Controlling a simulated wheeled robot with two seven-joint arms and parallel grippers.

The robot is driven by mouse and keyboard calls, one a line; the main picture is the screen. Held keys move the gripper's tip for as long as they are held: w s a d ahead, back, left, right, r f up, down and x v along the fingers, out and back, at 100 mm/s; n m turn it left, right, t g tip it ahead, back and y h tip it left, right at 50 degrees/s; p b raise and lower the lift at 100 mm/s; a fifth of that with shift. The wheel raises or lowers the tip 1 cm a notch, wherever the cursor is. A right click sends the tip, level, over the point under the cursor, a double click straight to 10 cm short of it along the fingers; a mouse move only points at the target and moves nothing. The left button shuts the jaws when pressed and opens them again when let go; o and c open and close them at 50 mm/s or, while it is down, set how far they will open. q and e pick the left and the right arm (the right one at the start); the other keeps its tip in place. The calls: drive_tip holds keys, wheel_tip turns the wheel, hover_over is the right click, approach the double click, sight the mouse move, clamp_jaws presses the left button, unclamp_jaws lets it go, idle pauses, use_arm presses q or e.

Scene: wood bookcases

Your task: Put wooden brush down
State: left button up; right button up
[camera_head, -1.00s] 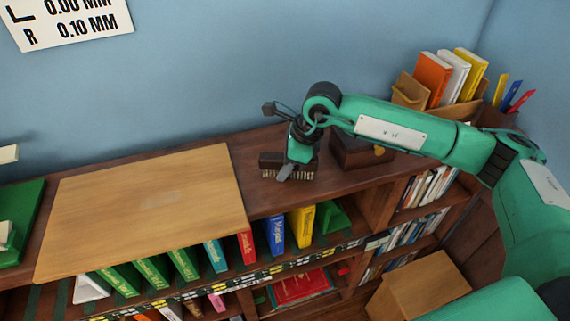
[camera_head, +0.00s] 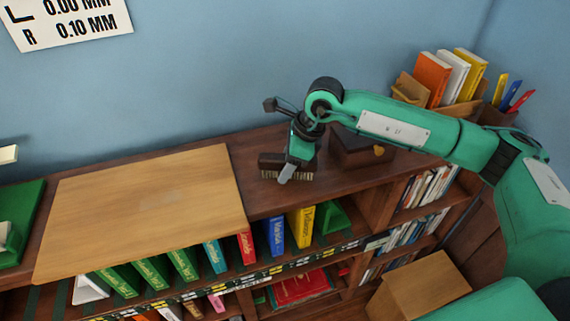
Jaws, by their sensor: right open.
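The wooden brush (camera_head: 270,161) has a dark wood back and pale bristles facing down. It rests on the dark top of the bookcase (camera_head: 265,203), to the right of a light wood board. My right gripper (camera_head: 286,175) reaches down over the brush from above, with a grey fingertip in front of it. The gripper is open around the brush; the far finger is hidden. My left gripper is not in view.
A light wood board (camera_head: 145,205) covers the bookcase top at left. A dark wooden box (camera_head: 357,150) stands close to the right of the brush. Upright books (camera_head: 432,80) stand in a holder at back right. Shelves of books lie below the front edge.

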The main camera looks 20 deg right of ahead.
drive_tip(key=b+v, duration=0.3)
drive_tip(key=v, duration=0.7)
drive_tip(key=shift+d+r, duration=0.15)
drive_tip(key=shift+r, duration=0.25)
